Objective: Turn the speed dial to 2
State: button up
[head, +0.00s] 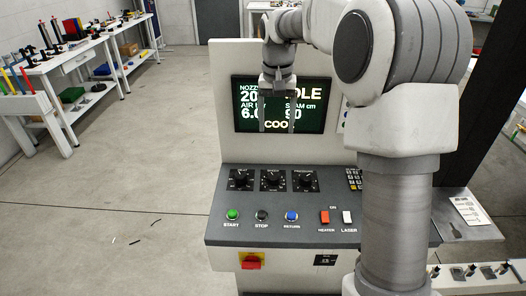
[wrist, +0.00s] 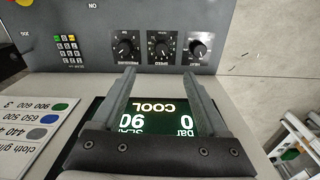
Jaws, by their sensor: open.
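The speed dial is the middle one of three black dials on the console's sloped panel, seen in the head view (head: 272,180) and the wrist view (wrist: 161,47). Its scale is too small to read, so I cannot tell its setting. My gripper (head: 277,126) hangs fingers down in front of the screen, above the dials and apart from them. In the wrist view my gripper (wrist: 159,76) is open and empty, its fingers pointing towards the dial row, with the speed dial beyond the gap.
The pressure dial (head: 305,180) and the left dial (head: 241,179) flank the speed dial closely. Below are a green start button (head: 232,215), a black stop button (head: 261,215), a blue return button (head: 291,216) and heater and laser switches. The screen (head: 244,121) stands behind the gripper.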

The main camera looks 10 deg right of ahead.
aim_at(273, 175)
jog(key=shift+m+g, duration=0.3)
jog(key=w+f, duration=0.1)
jog(key=f, duration=0.5)
jog(key=w+f, duration=0.1)
jog(key=f, duration=0.6)
jog(key=w+f, duration=0.1)
jog(key=f, duration=0.6)
jog(key=shift+d, duration=0.15)
grip_shut()
